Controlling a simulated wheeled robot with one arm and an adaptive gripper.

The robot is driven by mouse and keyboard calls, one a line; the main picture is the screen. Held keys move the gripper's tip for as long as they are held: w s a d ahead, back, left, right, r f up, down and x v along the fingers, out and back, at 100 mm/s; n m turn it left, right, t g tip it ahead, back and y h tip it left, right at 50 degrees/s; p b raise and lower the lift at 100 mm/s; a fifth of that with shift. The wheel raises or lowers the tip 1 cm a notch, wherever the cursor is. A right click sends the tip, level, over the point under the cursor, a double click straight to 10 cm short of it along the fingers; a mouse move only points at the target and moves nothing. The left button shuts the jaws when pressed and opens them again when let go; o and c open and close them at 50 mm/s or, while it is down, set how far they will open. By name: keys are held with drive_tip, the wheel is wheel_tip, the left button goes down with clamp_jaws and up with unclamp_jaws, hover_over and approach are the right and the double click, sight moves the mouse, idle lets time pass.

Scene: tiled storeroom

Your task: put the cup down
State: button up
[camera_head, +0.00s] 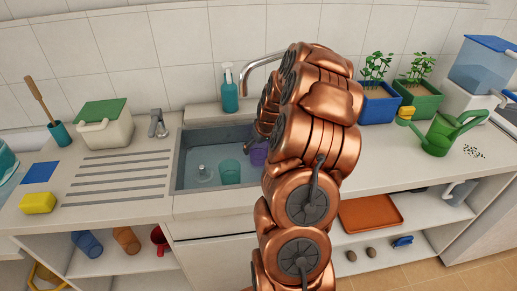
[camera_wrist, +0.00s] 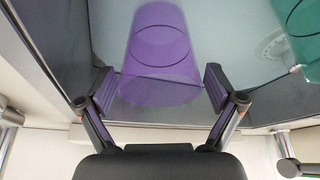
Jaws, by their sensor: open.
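A purple see-through cup (camera_wrist: 155,50) stands in the sink, between the fingers of my gripper (camera_wrist: 158,88) in the wrist view. The fingers are open, with a gap to the cup on each side. In the head view the purple cup (camera_head: 258,154) shows only in part, beside my copper-coloured arm, which hides much of it and most of the gripper. The grey sink (camera_head: 186,160) is set in the white counter.
A teal cup (camera_head: 230,172) stands in the sink left of the purple one. A soap bottle (camera_head: 229,92) and the tap (camera_head: 258,62) are behind the sink. The ribbed drainboard (camera_head: 115,180) on the left is clear. Potted plants and a green watering can (camera_head: 443,134) stand right.

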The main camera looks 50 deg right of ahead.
drive_tip(key=b+v, duration=0.2)
drive_tip(key=v, duration=0.8)
drive_tip(key=shift+r, duration=0.2)
drive_tip(key=s+a+r+n+g+y, duration=0.1)
drive_tip(key=s+a+r, duration=0.1)
drive_tip(key=a, duration=1)
drive_tip(key=s+a+r+n+g+y, duration=0.1)
drive_tip(key=s+a, duration=0.2)
drive_tip(key=a, duration=0.8)
drive_tip(key=s+a+g, duration=0.2)
drive_tip(key=s+a, duration=0.4)
drive_tip(key=s, duration=0.4)
drive_tip(key=s+a+n+g, duration=0.1)
drive_tip(key=s+a+g, duration=0.1)
drive_tip(key=s+a, duration=0.5)
drive_tip(key=s, duration=0.4)
drive_tip(key=shift+s+a+f+h, duration=0.2)
drive_tip(key=shift+a+f+h, duration=0.1)
drive_tip(key=shift+f+h, duration=0.1)
drive_tip(key=shift+r+p, duration=0.65)
drive_tip(key=shift+r, duration=0.15)
